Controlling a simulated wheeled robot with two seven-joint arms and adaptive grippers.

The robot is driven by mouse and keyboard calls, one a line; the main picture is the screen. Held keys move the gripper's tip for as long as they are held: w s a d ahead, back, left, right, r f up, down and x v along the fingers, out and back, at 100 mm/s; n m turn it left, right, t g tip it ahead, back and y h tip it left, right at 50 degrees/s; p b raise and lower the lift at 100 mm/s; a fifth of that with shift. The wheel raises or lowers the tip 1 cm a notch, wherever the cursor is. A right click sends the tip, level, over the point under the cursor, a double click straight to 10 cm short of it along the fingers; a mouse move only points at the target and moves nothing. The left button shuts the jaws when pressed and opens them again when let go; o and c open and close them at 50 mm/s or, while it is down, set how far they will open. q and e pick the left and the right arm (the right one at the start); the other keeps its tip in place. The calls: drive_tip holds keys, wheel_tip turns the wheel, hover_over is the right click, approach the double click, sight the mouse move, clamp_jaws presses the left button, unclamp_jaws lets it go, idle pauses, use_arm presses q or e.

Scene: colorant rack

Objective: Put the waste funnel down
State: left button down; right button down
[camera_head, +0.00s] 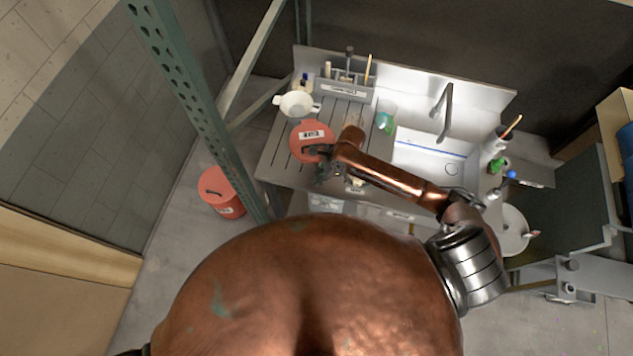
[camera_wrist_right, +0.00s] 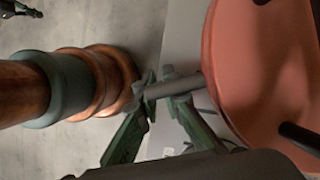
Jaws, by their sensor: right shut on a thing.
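The waste funnel (camera_head: 311,137) is a round red piece with a white label, over the left part of the ribbed drainboard in the head view. It fills the right side of the right wrist view (camera_wrist_right: 262,75), tilted in that picture. My right gripper (camera_head: 325,168) is at the funnel's near edge. In the right wrist view its green fingers (camera_wrist_right: 163,92) are shut on the funnel's grey handle (camera_wrist_right: 178,87). I cannot tell whether the funnel touches the surface below.
A red lidded bucket (camera_head: 222,192) stands on the floor at left. A white bowl-like vessel (camera_head: 296,104) sits behind the funnel. A grey holder (camera_head: 343,90), a green-tinted cup (camera_head: 385,121) and the sink (camera_head: 430,158) are nearby. A green upright post (camera_head: 195,100) rises at left.

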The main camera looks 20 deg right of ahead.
drive_tip(key=shift+w+f+p, duration=0.15)
drive_tip(key=shift+f+p, duration=0.05)
drive_tip(key=shift+f, duration=0.7)
drive_tip(key=shift+w+f+p, duration=0.15)
drive_tip(key=shift+f, duration=0.75)
drive_tip(key=shift+a, duration=0.1)
drive_tip(key=c, duration=2.1)
unclamp_jaws()
drive_tip(key=shift+s+f, duration=0.1)
drive_tip(key=v, duration=1.2)
drive_tip(key=shift+b, duration=0.3)
